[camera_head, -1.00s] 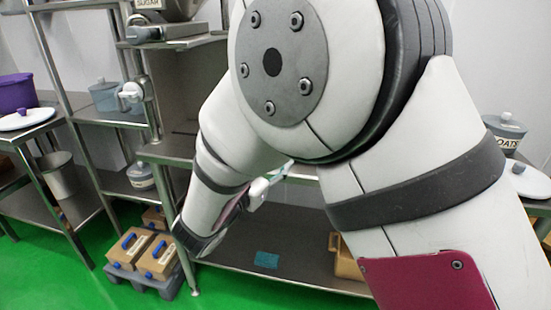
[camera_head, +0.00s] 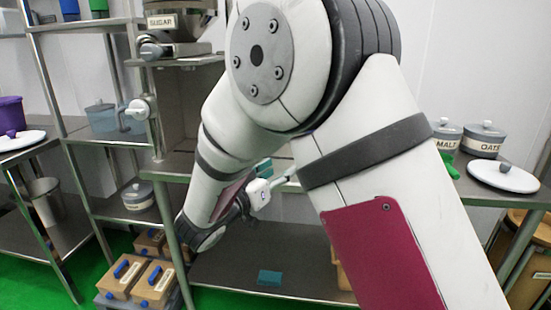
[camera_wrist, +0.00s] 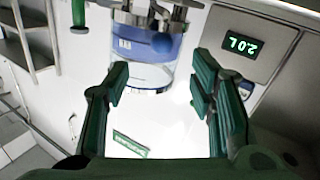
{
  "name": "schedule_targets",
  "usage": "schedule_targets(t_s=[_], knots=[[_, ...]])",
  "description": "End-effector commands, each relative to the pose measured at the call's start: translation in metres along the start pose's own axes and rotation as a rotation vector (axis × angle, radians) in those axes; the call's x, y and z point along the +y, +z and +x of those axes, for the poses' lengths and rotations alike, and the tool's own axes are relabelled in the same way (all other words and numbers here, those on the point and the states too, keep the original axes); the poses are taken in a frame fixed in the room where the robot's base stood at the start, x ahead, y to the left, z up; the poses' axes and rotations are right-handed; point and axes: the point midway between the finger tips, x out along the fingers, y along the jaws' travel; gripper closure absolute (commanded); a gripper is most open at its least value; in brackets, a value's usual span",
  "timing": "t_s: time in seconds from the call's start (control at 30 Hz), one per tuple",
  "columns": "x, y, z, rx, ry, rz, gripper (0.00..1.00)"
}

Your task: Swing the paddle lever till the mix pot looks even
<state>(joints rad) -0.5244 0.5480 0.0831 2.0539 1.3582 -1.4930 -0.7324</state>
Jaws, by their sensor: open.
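In the wrist view, a clear pot (camera_wrist: 138,75) with a metal rim and a blue band shows upside down beyond my fingers; it looks like the mix pot. A round blue knob (camera_wrist: 162,42) is in front of its band, with metal bars above; I cannot tell for sure that it is the paddle lever. My gripper (camera_wrist: 158,90) is open, its dark green fingers apart with nothing seen between them, and the pot lies beyond the tips. Whether the mix is even cannot be told. In the head view my arm hides most of the work area.
A lit display reading 2.0L (camera_wrist: 242,45) is beside the pot. In the head view, a sugar hopper (camera_head: 178,22) stands on the left rack. Malt (camera_head: 446,138) and oats (camera_head: 483,140) jars and a white lid (camera_head: 502,176) are at right. Boxes (camera_head: 152,283) stand low at left.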

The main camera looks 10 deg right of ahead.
Motion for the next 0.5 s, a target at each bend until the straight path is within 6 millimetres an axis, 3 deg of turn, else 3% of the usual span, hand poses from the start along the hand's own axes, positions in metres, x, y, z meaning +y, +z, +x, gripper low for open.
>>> schedule_targets(t_s=[0.17, 0.5], knots=[[0.001, 0.001, 0.022, 0.0, 0.005, 0.002, 0.5], [0.0, 0.001, 0.088, 0.001, 0.003, 0.003, 0.5]])
